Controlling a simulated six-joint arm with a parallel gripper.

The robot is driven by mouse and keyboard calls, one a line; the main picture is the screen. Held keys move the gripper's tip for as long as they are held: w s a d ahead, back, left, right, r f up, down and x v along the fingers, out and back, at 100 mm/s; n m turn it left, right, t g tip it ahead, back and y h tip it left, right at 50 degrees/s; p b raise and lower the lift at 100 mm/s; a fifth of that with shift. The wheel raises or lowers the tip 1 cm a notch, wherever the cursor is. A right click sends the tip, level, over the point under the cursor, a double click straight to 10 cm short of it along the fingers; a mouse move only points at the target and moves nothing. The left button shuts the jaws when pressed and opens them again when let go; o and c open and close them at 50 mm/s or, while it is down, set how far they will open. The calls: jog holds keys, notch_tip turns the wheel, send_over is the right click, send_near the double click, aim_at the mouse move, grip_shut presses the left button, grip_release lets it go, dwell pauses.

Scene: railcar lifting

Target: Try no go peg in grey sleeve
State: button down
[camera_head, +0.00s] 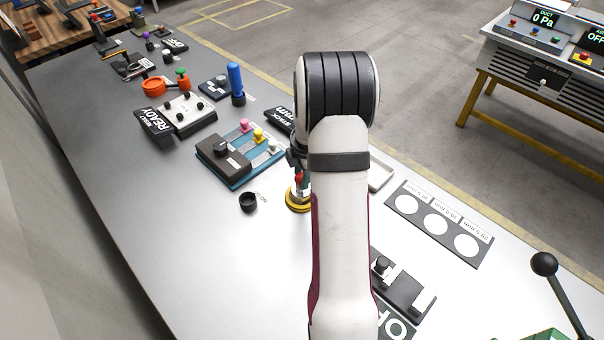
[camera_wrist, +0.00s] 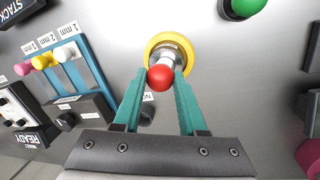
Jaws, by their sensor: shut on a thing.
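My gripper (camera_wrist: 160,80) is shut on the red-knobbed peg (camera_wrist: 161,77), with its teal fingers on either side of the red ball. The red knob also shows in the head view (camera_head: 299,179), partly behind my arm. Below the knob, a pale metal part meets a yellow ring (camera_wrist: 184,43) around a grey metallic centre, which looks like the grey sleeve (camera_wrist: 167,51). The yellow ring stands on the table in the head view (camera_head: 294,204). The knob lines up roughly with the ring's near side. I cannot tell how far the peg is inside the sleeve.
A small black cup (camera_head: 248,202) stands just left of the ring, beside a label. A blue block with coloured knobs (camera_head: 255,150) lies behind it. A grey plate with three white circles (camera_head: 437,225) is at right. The table's left front is clear.

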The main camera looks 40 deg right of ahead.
dwell(0.4)
jog(key=shift+r, duration=2.7)
jog(key=shift+r, duration=0.1)
